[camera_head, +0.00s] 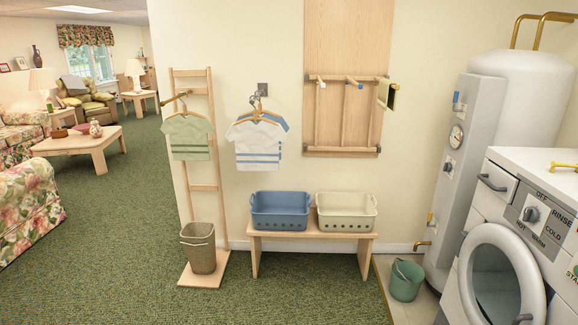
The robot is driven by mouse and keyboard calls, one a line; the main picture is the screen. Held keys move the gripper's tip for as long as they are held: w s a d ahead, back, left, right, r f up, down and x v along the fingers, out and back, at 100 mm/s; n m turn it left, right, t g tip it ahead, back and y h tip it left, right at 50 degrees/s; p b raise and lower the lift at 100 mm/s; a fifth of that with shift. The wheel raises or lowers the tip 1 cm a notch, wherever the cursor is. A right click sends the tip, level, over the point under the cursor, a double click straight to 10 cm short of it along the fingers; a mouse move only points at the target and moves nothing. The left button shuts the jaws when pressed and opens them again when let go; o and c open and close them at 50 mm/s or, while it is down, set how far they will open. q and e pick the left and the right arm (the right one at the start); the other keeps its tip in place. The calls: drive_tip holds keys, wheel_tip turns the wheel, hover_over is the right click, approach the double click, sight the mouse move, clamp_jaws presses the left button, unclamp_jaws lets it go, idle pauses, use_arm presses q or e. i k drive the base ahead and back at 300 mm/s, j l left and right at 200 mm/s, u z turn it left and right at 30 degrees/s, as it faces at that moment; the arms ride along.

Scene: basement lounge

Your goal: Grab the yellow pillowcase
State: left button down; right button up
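No plainly yellow pillowcase shows. A small folded cloth (387,94), dark with a pale yellowish edge, hangs at the right end of the wooden wall rack (340,60); I cannot tell whether it is a pillowcase. A blue basket (280,222) and a cream basket (346,222) stand side by side on a low wooden bench (312,236); their contents are hard to make out. Neither of my grippers is in view.
A green shirt (189,137) hangs on a wooden stand (218,240) with a wicker bin (198,248) on its base. White and blue shirts (257,140) hang on the wall. A washing machine (500,260), tank (500,130) and green bucket (405,280) stand right. Carpet in front is clear.

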sight(387, 94)
drive_tip(key=i, duration=0.75)
drive_tip(key=i+j+z, duration=0.15)
drive_tip(key=i, duration=1.35)
drive_tip(key=z, duration=0.05)
